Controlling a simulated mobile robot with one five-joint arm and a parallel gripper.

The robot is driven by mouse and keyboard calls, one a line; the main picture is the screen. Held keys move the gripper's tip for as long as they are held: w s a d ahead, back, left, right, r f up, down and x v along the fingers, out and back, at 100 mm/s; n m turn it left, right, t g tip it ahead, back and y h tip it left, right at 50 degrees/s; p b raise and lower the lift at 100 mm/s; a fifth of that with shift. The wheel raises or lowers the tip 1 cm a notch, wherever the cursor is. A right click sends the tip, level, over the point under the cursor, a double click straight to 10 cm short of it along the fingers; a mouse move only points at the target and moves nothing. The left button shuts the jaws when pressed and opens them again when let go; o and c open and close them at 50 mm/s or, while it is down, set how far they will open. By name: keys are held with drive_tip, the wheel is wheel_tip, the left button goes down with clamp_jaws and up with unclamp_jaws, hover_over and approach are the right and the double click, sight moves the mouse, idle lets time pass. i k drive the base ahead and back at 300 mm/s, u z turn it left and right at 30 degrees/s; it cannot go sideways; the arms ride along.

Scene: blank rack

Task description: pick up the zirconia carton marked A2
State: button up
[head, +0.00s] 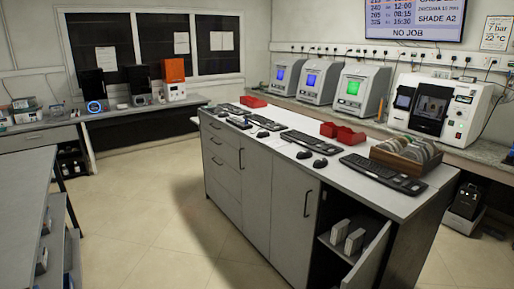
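No carton with a readable A2 mark shows in the head view. Two pale box-like items stand upright side by side inside the open cabinet at the island's near end, the left one (340,232) and the right one (355,241). They could be cartons, but I cannot read any marking on them. A wooden rack (384,157) on the island top holds several pale upright discs or slabs. My gripper is not in view.
The cabinet door (371,262) stands open toward the near right. The island top (225,121) carries keyboards, mice and red trays (351,136). The wall screen (412,18) reads SHADE A2 and NO JOB. A grey bench (22,205) is at left; the tiled floor (150,220) between is clear.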

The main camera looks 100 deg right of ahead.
sight(354, 242)
drive_tip(key=z, duration=0.35)
drive_tip(key=i, duration=0.15)
drive_tip(key=z, duration=3.4)
drive_tip(key=i, duration=2)
drive_tip(key=z, duration=0.05)
